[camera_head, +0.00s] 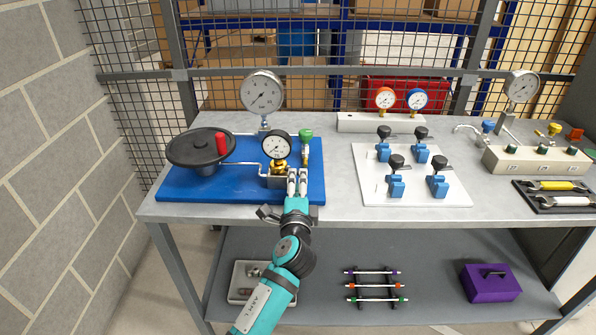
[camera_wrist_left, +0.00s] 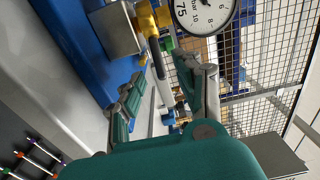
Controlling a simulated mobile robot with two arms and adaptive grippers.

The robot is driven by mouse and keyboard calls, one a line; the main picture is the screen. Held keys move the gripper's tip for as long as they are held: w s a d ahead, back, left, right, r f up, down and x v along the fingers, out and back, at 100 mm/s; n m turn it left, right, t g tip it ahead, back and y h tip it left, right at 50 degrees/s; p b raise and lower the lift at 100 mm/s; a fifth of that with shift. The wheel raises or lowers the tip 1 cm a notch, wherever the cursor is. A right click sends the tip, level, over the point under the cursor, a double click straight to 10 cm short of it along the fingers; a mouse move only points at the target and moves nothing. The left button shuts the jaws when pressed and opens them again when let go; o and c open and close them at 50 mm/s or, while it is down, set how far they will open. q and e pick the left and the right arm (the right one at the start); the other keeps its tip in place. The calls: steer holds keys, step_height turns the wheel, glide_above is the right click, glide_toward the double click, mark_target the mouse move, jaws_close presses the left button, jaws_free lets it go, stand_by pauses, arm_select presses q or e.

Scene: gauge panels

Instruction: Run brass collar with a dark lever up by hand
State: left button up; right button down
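The brass collar (camera_head: 279,165) sits under a black-rimmed gauge (camera_head: 277,146), on a metal block on the blue board. In the left wrist view the brass collar (camera_wrist_left: 149,19) is at the top, beside the block, with a thin dark bar (camera_wrist_left: 155,58) running down from it, likely the lever. My left gripper (camera_head: 298,174) is just right of and in front of the collar. In the left wrist view its fingers (camera_wrist_left: 160,82) are apart, with the bar's end between them in the picture; I cannot tell whether they touch it. My right gripper is not in view.
A black handwheel with a red grip (camera_head: 205,148) stands left on the blue board (camera_head: 180,190). A green-topped valve (camera_head: 306,136) stands close behind my gripper. A large gauge (camera_head: 262,92) rises behind. A white plate (camera_head: 366,190) with blue valves lies right, with bare bench between.

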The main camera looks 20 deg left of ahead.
mark_target(298, 176)
arm_select(q)
steer(key=shift+x, duration=2.25)
steer(key=shift+c, duration=0.3)
jaws_close()
steer(key=shift+f, duration=0.1)
